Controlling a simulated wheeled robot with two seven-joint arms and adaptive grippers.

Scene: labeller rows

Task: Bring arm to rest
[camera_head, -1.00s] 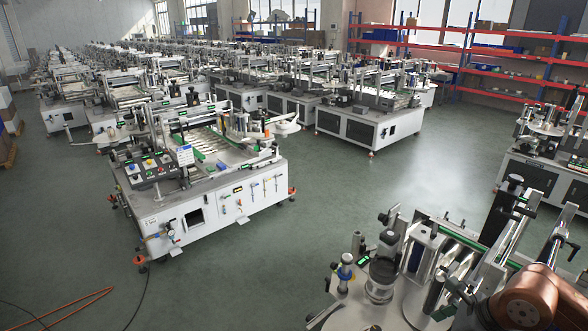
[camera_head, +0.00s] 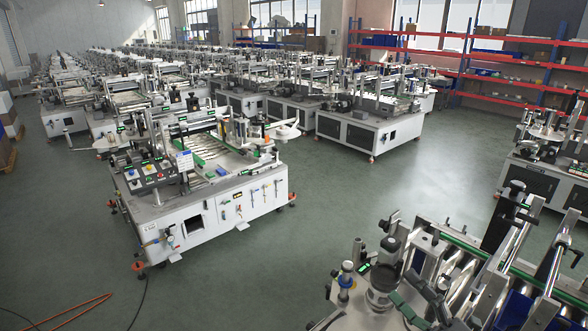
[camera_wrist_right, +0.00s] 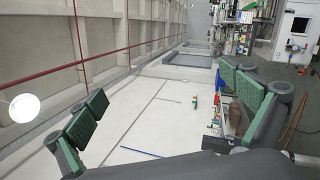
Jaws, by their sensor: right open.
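My right gripper (camera_head: 416,297) shows at the bottom of the head view, in front of the near labelling machine at lower right. Its dark fingers carry green pads. In the right wrist view my right gripper (camera_wrist_right: 163,88) has its fingers spread wide apart, with nothing between them. That view looks sideways across the hall. My left gripper is not in view. Most of my right arm is outside the head view.
The near labelling machine (camera_head: 457,275) fills the lower right, close to my right gripper. Another white labelling machine (camera_head: 215,215) stands at centre left. Rows of machines stand behind. Red and blue shelving (camera_head: 500,70) lines the back right. Green floor (camera_head: 330,215) is open between machines.

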